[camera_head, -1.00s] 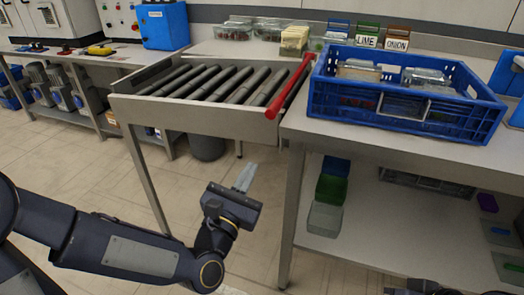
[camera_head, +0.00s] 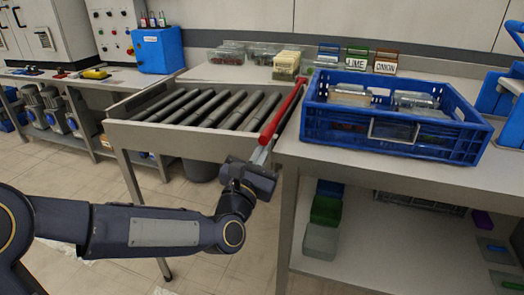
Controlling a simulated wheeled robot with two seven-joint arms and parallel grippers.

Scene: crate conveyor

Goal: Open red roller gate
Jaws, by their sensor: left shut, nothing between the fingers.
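The red roller gate (camera_head: 284,113) is a long red bar along the right end of the roller conveyor (camera_head: 205,106), next to the right-hand table. It slants from the near end up to the back. My left gripper (camera_head: 261,155) is at the near end of the red bar, just below its tip. Its fingers are shut with nothing between them and point up toward the bar. Whether they touch it I cannot tell. My right gripper is not in view.
A blue crate (camera_head: 312,124) holding clear-lidded boxes stands on the right-hand table (camera_head: 345,160), close to the gate. Label holders for lime (camera_head: 356,58) and onion (camera_head: 386,62) stand behind it. A blue box (camera_head: 158,50) is at the back left. Floor below the conveyor is mostly open.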

